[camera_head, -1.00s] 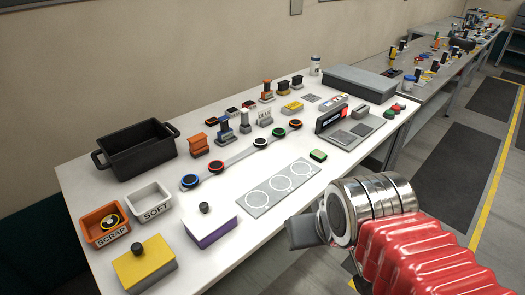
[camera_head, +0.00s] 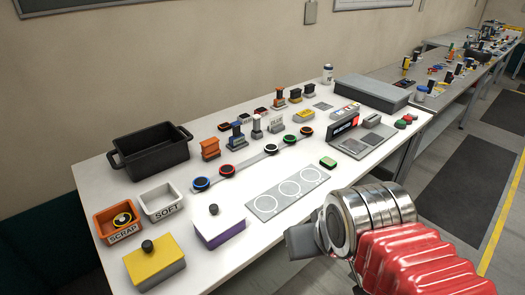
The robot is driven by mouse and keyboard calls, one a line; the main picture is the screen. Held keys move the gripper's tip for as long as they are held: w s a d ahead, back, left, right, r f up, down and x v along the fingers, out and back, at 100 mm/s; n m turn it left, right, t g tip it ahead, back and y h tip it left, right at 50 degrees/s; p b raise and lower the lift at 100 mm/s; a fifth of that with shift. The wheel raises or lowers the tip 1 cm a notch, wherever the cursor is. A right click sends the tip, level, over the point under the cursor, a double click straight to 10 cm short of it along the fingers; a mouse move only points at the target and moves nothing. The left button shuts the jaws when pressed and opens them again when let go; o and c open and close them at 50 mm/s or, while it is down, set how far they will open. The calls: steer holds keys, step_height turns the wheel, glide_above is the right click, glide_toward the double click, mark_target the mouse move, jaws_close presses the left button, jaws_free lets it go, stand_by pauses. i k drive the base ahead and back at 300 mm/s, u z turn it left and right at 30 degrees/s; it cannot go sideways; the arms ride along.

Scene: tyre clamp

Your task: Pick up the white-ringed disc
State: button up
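Another dark disc with a pale yellowish ring (camera_head: 122,219) lies in the orange SCRAP bin (camera_head: 103,221). My gripper (camera_head: 302,240) is at the lower right, near the table's front edge, apart from all discs. Its fingers show side-on, so their opening is hidden.
A grey plate with three white circles (camera_head: 288,193) lies bare in front of the strip. A black crate (camera_head: 150,155), a white SOFT bin (camera_head: 160,202), a yellow box (camera_head: 154,263) and a white-and-purple box (camera_head: 219,227) stand left. A scale-like device (camera_head: 357,140) stands right.

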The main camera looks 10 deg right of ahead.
mark_target(270, 149)
steer(key=u, duration=4.25)
steer(key=k, duration=1.2)
steer(key=u, duration=0.1)
